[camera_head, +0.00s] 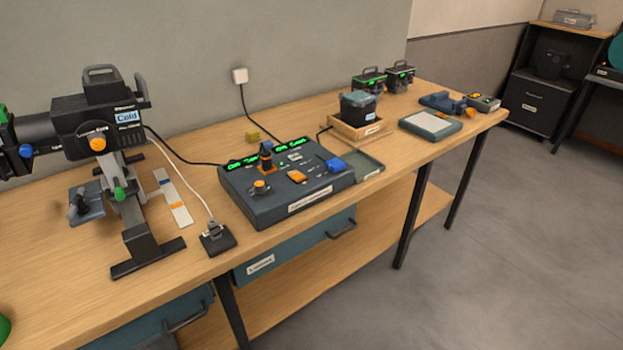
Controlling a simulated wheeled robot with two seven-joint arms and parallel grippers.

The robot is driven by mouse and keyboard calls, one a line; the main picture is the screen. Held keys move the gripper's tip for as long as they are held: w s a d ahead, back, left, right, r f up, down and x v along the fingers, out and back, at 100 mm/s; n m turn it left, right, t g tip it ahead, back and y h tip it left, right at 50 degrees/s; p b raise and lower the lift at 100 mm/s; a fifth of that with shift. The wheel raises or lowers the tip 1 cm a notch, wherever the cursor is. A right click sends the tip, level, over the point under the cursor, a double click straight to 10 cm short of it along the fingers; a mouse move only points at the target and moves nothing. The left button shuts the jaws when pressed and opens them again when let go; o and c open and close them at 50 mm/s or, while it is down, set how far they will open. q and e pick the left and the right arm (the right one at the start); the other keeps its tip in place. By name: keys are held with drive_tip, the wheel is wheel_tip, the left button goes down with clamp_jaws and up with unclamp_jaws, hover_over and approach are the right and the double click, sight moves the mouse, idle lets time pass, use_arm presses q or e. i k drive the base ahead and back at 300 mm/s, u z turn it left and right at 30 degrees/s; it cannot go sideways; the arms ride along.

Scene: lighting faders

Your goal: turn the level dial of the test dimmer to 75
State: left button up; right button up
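A dark console (285,188) with green lit displays sits at the middle of the bench. On its top are an orange-capped knob (260,186), a dark upright part with an orange base (266,158), an orange block (297,176) and a blue block (336,164). A small dark box (217,239) with a grey top piece and a white cable stands to its left. A small unit with a green face (484,102) lies at the bench's far right. Labels are too small to read, so I cannot tell which is the test dimmer or its dial setting. Neither gripper is in view.
A black lamp (97,128) marked "Cold" stands on the left of the wooden bench (60,215). Floor in front is clear.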

sight(259, 186)
drive_tip(key=z, duration=0.35)
drive_tip(key=i, duration=0.65)
drive_tip(key=u, duration=1.55)
